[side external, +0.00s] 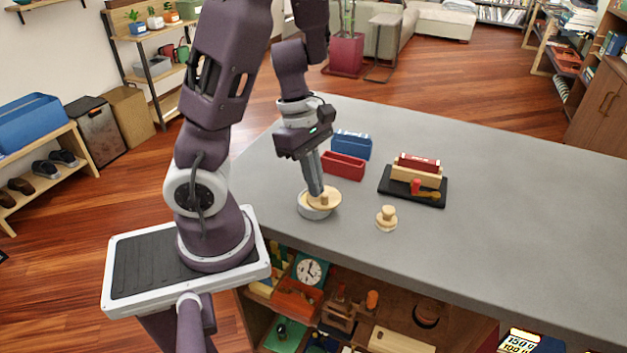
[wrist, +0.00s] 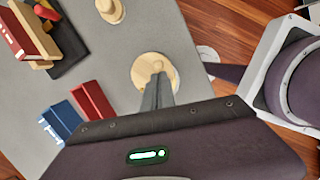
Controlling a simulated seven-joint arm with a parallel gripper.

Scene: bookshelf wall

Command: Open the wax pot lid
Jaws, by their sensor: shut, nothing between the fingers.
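The wax pot (side external: 314,213) is a small round grey pot on the grey counter, near its front edge. Its pale wooden lid (side external: 332,202) lies over the top and looks shifted to the right, with part of the pot's rim showing at the left.
A small pale wooden knobbed piece (side external: 386,219) stands to the right. A red box (side external: 343,166) and a blue box (side external: 351,145) sit behind the pot. A black tray (side external: 428,197) holds a wooden block and red items. The counter's right side is clear.

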